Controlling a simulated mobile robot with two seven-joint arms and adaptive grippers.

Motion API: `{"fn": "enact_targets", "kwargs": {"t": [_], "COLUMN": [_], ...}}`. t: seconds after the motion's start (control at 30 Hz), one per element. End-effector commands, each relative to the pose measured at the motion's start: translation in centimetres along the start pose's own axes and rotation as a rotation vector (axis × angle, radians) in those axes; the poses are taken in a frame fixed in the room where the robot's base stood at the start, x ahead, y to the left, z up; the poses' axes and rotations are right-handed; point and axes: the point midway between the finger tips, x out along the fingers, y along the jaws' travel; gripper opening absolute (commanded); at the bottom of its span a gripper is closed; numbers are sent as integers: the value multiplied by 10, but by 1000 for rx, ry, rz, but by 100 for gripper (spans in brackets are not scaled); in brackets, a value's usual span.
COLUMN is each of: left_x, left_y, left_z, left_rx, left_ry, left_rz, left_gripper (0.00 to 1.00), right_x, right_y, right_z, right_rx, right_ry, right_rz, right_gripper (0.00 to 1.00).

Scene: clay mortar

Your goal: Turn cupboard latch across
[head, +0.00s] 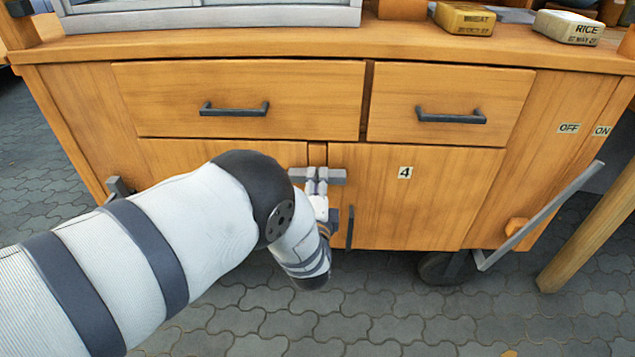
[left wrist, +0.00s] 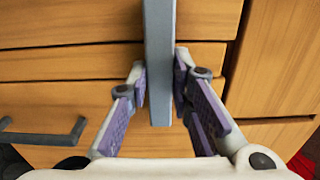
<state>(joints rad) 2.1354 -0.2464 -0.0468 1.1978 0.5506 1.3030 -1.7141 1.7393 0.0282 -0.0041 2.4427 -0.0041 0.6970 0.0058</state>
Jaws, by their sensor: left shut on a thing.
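The cupboard latch (head: 337,176) is a short grey bar on the cupboard front, below the drawers. It lies level across the strip between the two doors, over both sides of the gap. My left gripper (head: 318,187) is shut on the middle of the latch from the front. In the left wrist view the latch (left wrist: 158,50) runs upright between the fingers of my gripper (left wrist: 160,95). The right door (head: 430,200) carries a label 4 and looks closed. The left door is mostly hidden behind my left arm. My right gripper is out of view.
Two closed drawers with dark handles (head: 234,109) (head: 451,117) sit above. A dark upright door handle (head: 350,227) is close to my gripper. A long slanted grey bar (head: 550,208) is at the right, below OFF and ON labels. Paved floor (head: 400,310) is clear in front.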

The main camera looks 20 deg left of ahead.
Motion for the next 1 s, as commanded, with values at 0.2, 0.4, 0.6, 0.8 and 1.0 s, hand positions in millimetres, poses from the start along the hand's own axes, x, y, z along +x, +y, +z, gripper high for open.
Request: {"fn": "enact_targets", "kwargs": {"t": [0.2, 0.4, 0.6, 0.8, 1.0], "left_x": [0, 0, 0, -23, -78], "left_y": [2, 1, 1, 2, 1], "left_z": [2, 2, 1, -1, 0], "left_rx": [5, 4, 3, 5, 7], "left_ry": [-5, -4, -2, 2, 2], "left_rz": [3, 3, 1, 6, 4], "left_gripper": [0, 40, 40, 40, 40], "right_x": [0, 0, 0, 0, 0], "right_y": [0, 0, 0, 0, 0], "right_z": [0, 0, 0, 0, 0], "right_rx": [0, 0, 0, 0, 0], "right_ry": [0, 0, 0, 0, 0], "right_rz": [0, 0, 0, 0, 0], "right_gripper": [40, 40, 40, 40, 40]}}
